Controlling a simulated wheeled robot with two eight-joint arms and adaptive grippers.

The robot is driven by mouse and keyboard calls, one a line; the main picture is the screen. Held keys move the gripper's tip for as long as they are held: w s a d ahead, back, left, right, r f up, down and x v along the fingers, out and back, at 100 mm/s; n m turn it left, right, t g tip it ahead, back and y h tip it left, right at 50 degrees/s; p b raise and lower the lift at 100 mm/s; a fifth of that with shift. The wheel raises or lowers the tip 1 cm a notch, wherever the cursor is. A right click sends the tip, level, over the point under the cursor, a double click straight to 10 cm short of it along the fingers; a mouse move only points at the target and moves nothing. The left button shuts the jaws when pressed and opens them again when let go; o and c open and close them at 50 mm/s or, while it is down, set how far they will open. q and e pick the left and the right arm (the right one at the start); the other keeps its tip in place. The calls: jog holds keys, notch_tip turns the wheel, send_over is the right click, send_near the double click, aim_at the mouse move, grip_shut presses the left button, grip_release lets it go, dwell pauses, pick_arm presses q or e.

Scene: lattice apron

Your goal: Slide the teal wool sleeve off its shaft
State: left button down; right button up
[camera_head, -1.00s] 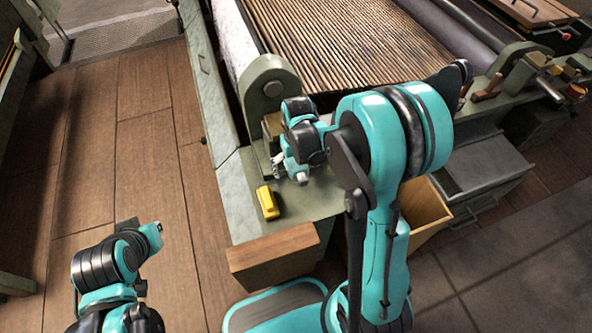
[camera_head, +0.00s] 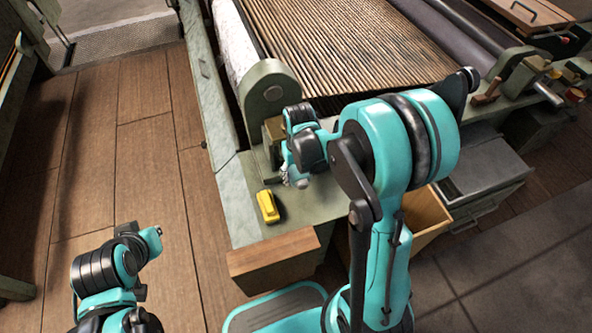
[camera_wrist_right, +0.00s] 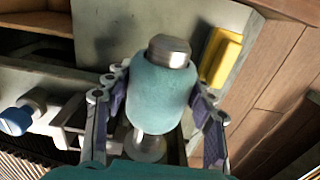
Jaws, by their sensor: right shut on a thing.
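The teal wool sleeve (camera_wrist_right: 158,90) is a rounded teal cylinder in the middle of the right wrist view. A bare metal shaft end (camera_wrist_right: 169,50) sticks out of its top, and more metal shows below it, so it sits around the shaft. My right gripper (camera_wrist_right: 160,98) is shut on the sleeve, one dark finger on each side. In the head view my right gripper (camera_head: 290,174) is by the machine's end post, with the sleeve mostly hidden by the wrist. My left gripper (camera_head: 153,240) is low at the left, over the floor, away from the machine; its jaws are unclear.
A yellow block (camera_head: 267,206) lies on the machine's ledge close to the right gripper; it also shows in the right wrist view (camera_wrist_right: 220,57). A green end post (camera_head: 268,100) and a ribbed roller bed (camera_head: 340,45) stand behind. An open wooden drawer (camera_head: 425,220) is at right.

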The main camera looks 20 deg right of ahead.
jog(key=s, duration=1.1)
jog(key=shift+a, duration=0.3)
dwell(1.3)
jog(key=shift+s, duration=0.1)
jog(key=s+r+p, duration=0.1)
jog(key=s, duration=0.1)
jog(key=s+r+p, duration=0.2)
jog(key=shift+a, duration=0.15)
dwell(0.6)
jog(key=shift+w, duration=0.1)
